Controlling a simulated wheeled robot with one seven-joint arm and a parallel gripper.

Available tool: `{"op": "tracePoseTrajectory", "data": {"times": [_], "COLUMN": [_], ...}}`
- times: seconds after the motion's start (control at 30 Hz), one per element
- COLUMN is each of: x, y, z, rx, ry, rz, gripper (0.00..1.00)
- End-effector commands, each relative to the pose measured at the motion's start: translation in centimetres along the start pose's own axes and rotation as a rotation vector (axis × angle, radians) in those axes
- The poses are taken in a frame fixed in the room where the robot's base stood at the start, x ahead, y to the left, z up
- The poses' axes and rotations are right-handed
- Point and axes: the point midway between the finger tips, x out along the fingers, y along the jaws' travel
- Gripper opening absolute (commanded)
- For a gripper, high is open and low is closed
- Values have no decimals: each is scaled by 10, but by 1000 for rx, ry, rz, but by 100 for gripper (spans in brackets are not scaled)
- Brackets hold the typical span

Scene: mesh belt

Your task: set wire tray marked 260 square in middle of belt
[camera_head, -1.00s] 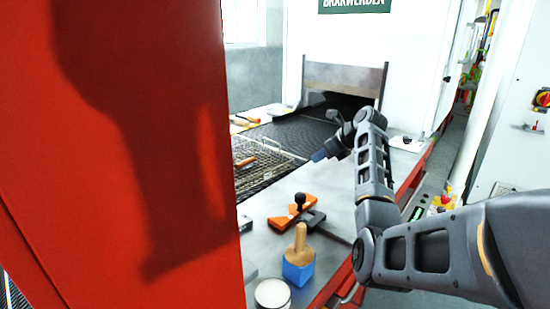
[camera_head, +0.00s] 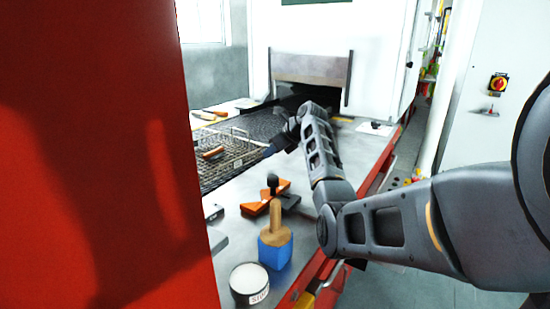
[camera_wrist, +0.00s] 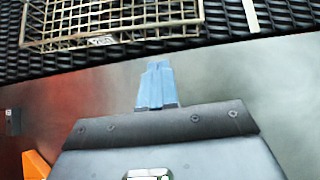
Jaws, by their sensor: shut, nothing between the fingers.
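The wire tray (camera_head: 240,158) sits on the dark mesh belt (camera_head: 212,180), to the left of my gripper. The tray's far part is cut off there. My gripper (camera_head: 268,152) is shut and empty. Its blue fingers (camera_wrist: 157,72) are over the metal ledge, short of the belt edge and apart from the tray.
A wooden-handled tool (camera_head: 213,153) appears at the tray. The belt runs into an oven opening (camera_head: 310,72). A red panel (camera_head: 110,170) blocks the left.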

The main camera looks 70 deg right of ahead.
Motion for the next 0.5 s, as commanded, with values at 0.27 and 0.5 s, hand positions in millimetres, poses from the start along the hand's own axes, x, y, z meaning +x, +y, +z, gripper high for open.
{"op": "tracePoseTrajectory", "data": {"times": [0.27, 0.5], "x": [23, 32], "y": [0, 0], "z": [11, 23], "rx": [-3, -1], "ry": [0, 1], "rz": [0, 0], "gripper": [0, 0]}}
